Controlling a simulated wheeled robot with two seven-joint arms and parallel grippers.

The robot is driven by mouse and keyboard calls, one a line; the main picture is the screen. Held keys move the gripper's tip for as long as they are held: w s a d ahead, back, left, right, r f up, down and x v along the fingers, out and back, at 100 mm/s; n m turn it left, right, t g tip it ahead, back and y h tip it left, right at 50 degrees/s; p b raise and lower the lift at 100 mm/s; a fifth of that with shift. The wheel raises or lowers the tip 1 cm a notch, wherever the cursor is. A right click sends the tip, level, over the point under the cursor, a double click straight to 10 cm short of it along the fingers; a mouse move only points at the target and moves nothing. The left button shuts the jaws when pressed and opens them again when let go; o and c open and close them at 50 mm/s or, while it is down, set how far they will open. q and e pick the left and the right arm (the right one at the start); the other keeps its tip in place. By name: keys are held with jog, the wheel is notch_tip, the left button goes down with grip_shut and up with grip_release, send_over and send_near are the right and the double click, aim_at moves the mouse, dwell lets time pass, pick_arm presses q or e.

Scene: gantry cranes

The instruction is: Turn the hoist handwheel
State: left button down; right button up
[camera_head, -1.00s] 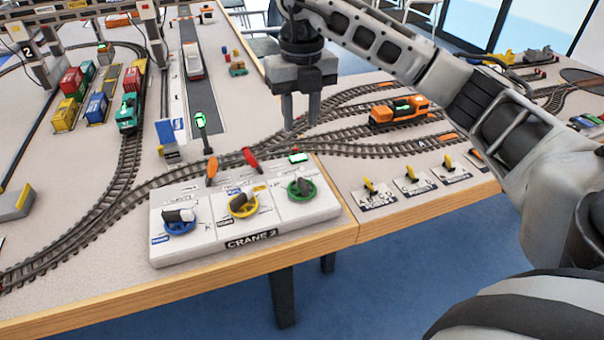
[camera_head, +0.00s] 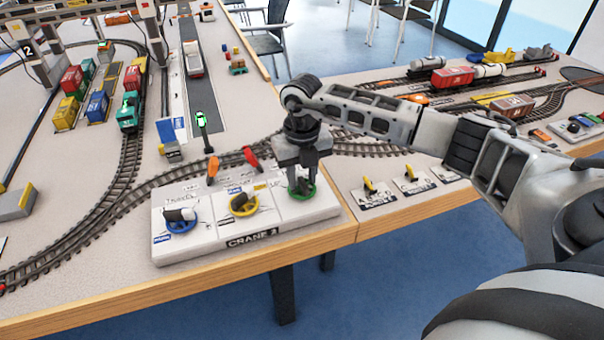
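The crane control box (camera_head: 206,236), marked CRANE 2, sits at the table's front edge with three handwheels in a row. A blue handwheel (camera_head: 181,226) is at the left under the word TRAVEL, a yellow handwheel (camera_head: 243,210) is in the middle, and a green handwheel (camera_head: 309,195) is at the right. I cannot read which label says hoist. My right gripper (camera_head: 301,186) points down over the green handwheel, its fingers at the dark handle and partly hiding the wheel. Whether the fingers press on it I cannot tell. My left gripper is not in view.
An orange lever (camera_head: 213,168) and a red lever (camera_head: 251,158) stand just behind the box, near a green-lit signal (camera_head: 201,121). Curved track (camera_head: 125,180) runs behind them. Yellow switch levers (camera_head: 370,187) are at the right, below my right forearm.

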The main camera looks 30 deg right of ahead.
jog(key=shift+f, duration=0.1)
grip_shut()
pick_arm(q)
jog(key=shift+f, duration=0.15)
pick_arm(e)
jog(key=shift+n, duration=0.3)
jog(key=shift+n+b, duration=0.6)
jog(key=shift+n, duration=0.3)
jog(key=shift+n+b, duration=0.55)
jog(key=shift+n, duration=0.65)
jog(key=shift+n+b, duration=0.3)
jog(key=shift+n, duration=0.6)
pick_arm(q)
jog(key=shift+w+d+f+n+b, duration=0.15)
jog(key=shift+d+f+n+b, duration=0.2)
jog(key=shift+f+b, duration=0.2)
pick_arm(e)
jog(key=shift+n, duration=1.5)
